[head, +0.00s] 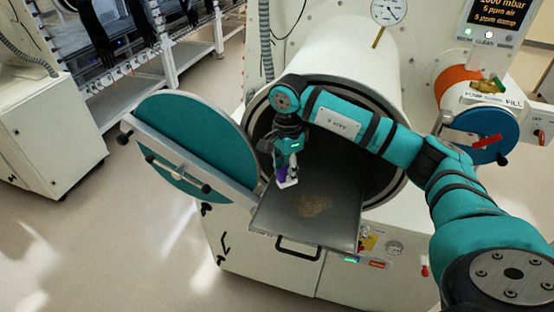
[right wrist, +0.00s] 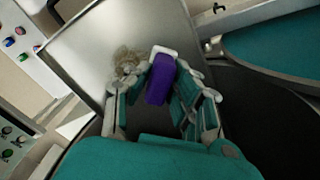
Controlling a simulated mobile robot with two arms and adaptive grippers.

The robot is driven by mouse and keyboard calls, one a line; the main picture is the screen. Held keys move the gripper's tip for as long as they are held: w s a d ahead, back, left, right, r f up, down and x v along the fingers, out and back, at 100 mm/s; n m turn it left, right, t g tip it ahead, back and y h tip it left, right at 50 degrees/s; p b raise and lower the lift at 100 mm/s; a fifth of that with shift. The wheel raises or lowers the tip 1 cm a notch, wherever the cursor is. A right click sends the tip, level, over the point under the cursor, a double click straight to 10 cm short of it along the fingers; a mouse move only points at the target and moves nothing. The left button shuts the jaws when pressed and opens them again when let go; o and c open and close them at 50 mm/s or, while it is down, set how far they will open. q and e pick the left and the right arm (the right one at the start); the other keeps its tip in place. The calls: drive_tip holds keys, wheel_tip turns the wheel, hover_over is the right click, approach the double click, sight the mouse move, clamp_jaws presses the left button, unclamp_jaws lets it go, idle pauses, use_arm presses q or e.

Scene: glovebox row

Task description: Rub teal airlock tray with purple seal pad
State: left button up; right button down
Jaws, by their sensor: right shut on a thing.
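The teal airlock's tray (head: 275,215) is a grey metal plate slid partly out of the round chamber, with a black handle on its front edge. A brownish smudge (head: 313,205) lies on its middle; in the right wrist view the smudge (right wrist: 126,62) is just left of the pad. My right gripper (head: 287,174) is shut on the purple seal pad (right wrist: 160,82), which has a white end. The pad (head: 281,173) is over the left part of the tray, left of and behind the smudge. I cannot tell whether it touches the tray. My left gripper is not in view.
The round teal door (head: 190,140) stands open left of the tray, with a bar across it. The chamber wall (head: 345,65) arches above my right arm. A smaller port with a blue door (head: 480,135) is at the right. Open floor lies at the front left.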

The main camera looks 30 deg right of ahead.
drive_tip(key=f, duration=0.1)
drive_tip(key=s+f+b, duration=0.1)
drive_tip(key=f+b, duration=0.1)
drive_tip(key=shift+s+f, duration=0.3)
drive_tip(key=shift+f, duration=0.1)
drive_tip(key=shift+f+b, duration=0.45)
drive_tip(key=shift+f, duration=0.25)
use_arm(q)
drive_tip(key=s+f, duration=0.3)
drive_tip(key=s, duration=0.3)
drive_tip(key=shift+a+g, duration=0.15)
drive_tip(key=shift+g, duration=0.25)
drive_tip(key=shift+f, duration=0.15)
use_arm(e)
drive_tip(key=shift+f+b, duration=0.35)
drive_tip(key=shift+f, duration=0.1)
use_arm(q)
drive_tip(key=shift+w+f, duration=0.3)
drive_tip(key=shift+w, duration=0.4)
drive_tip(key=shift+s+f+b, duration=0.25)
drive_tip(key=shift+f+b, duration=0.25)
use_arm(e)
drive_tip(key=shift+f, duration=0.55)
